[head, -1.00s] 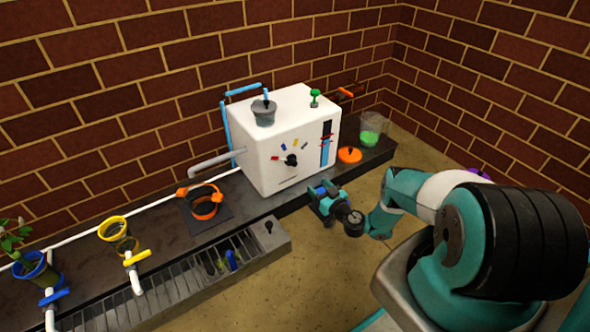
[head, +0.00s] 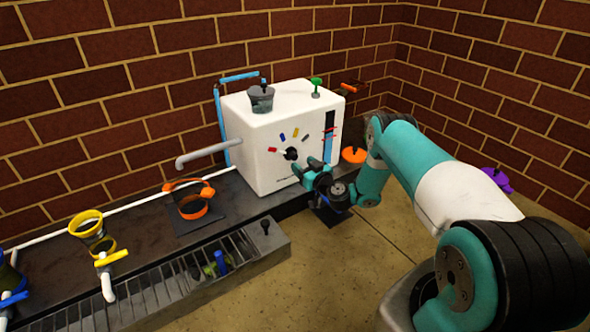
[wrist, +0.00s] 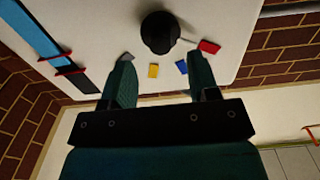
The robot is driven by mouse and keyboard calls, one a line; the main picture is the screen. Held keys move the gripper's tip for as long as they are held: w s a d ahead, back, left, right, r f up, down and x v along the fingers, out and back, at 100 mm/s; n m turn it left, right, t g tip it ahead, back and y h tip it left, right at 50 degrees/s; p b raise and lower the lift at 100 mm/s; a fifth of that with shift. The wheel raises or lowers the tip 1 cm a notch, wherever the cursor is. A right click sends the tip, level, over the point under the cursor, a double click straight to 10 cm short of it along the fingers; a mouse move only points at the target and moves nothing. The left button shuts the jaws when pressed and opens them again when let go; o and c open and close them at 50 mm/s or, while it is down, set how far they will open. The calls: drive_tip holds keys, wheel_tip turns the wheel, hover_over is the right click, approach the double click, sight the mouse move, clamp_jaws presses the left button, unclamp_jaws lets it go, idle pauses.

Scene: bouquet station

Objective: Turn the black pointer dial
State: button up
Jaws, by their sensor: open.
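The black pointer dial (head: 291,154) is on the front face of the white box (head: 262,178). Coloured marks sit in an arc above it. In the wrist view the dial (wrist: 160,32) is a round black knob whose light pointer points toward the red mark (wrist: 209,47). My gripper (head: 312,168) is just right of and below the dial in the head view. In the wrist view its two teal fingers (wrist: 158,75) are spread apart with nothing between them but part of the box face. The dial lies beyond the fingertips, apart from them.
A blue gauge strip with red markers (head: 328,140) is on the box's right part. A grey pipe (head: 205,153) sticks out on the left. A grey pot (head: 261,98) and a green knob (head: 316,86) are on top. An orange-lidded item (head: 354,155) stands to the right.

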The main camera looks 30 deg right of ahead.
sight(295, 158)
drive_tip(key=w+b, duration=0.1)
drive_tip(key=w, duration=0.3)
drive_tip(key=shift+w+a+f+b, duration=0.1)
drive_tip(key=shift+a+b, duration=0.05)
drive_tip(key=shift+b, duration=0.2)
drive_tip(key=shift+w, duration=0.5)
drive_tip(key=c, duration=0.9)
